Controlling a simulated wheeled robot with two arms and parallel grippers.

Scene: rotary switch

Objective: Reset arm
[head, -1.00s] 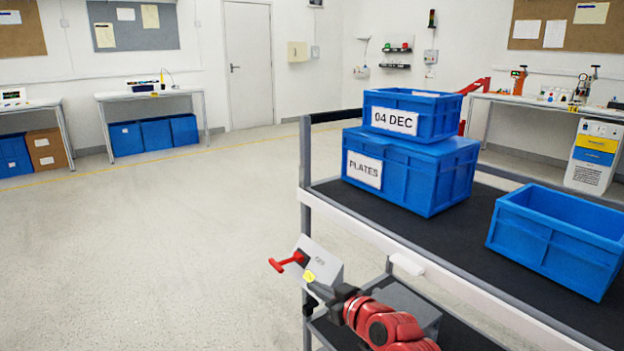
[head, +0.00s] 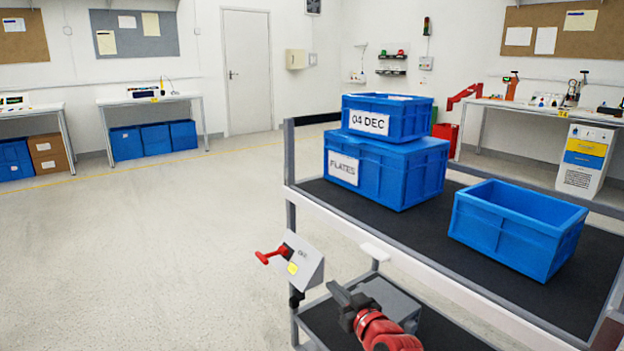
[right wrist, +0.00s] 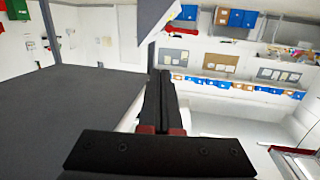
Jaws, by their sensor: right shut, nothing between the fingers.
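A grey switch box (head: 305,262) with a yellow label is fixed at the near left corner post of the cart in the head view. Its red rotary handle (head: 270,256) sticks out to the left. My right gripper (head: 338,292) is to the right of the box and slightly lower, apart from the handle. In the right wrist view its dark fingers (right wrist: 156,100) are together with nothing between them. My left gripper is not in view.
The cart (head: 340,222) carries two stacked blue crates (head: 385,172) and an open blue crate (head: 515,232). A grey box (head: 388,298) sits on the lower shelf behind my right arm. The floor (head: 150,260) to the left is clear.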

